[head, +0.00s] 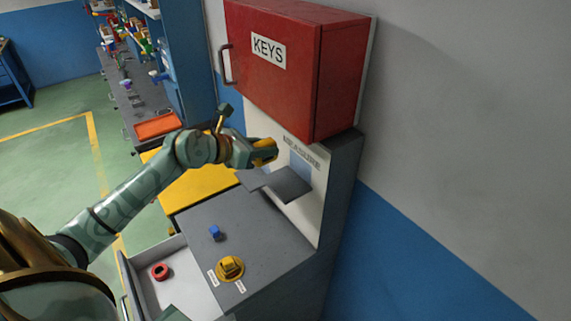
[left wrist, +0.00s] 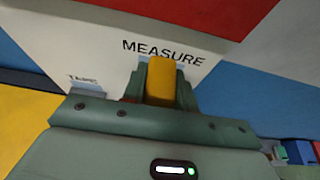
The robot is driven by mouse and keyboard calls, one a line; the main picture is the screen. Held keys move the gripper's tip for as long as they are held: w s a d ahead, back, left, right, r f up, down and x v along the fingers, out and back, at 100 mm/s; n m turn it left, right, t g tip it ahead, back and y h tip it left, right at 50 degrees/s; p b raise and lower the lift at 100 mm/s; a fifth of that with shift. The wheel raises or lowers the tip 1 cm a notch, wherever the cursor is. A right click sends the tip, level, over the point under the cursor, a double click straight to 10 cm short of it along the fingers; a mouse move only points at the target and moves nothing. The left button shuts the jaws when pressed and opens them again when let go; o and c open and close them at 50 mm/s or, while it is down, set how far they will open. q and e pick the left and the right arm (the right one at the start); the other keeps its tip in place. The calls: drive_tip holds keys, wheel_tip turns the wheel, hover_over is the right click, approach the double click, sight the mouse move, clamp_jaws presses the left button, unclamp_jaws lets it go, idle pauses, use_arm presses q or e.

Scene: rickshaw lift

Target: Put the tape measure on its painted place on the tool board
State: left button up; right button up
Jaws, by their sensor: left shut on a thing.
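My left gripper (head: 262,152) is shut on the yellow tape measure (head: 268,144) and holds it in the air just in front of the white tool board (head: 267,128). In the left wrist view the tape measure (left wrist: 161,82) stands out between the two fingers. The board carries the word MEASURE above a light-blue painted place (head: 300,164). In the left wrist view this word (left wrist: 163,50) is just above the tape measure, which covers most of the painted place behind it. I cannot tell whether the tape measure touches the board. My right gripper is not in view.
A grey shelf (head: 288,184) juts out below the painted place. A red KEYS cabinet (head: 270,75) hangs above.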

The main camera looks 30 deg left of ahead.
use_arm(q)
drive_tip(key=w+d+f, duration=0.1)
drive_tip(key=f, duration=0.1)
drive_tip(key=w+d+f, duration=0.1)
drive_tip(key=w+f, duration=0.1)
drive_tip(key=w+d+f, duration=0.1)
drive_tip(key=f, duration=0.1)
drive_tip(key=shift+w+d, duration=0.1)
drive_tip(key=shift+w, duration=0.25)
drive_tip(key=shift+w+d+f, duration=0.1)
drive_tip(key=shift+w+f, duration=0.1)
drive_tip(key=shift+f, duration=1.55)
drive_tip(key=shift+f, duration=0.1)
drive_tip(key=o, duration=1.1)
drive_tip(key=shift+c, duration=0.2)
drive_tip(key=shift+s+r, duration=0.15)
drive_tip(key=shift+r, duration=0.05)
drive_tip(key=v, duration=1.1)
drive_tip(key=shift+s+a+r, duration=0.15)
drive_tip(key=shift+s+a, duration=0.05)
drive_tip(key=shift+s, duration=0.1)
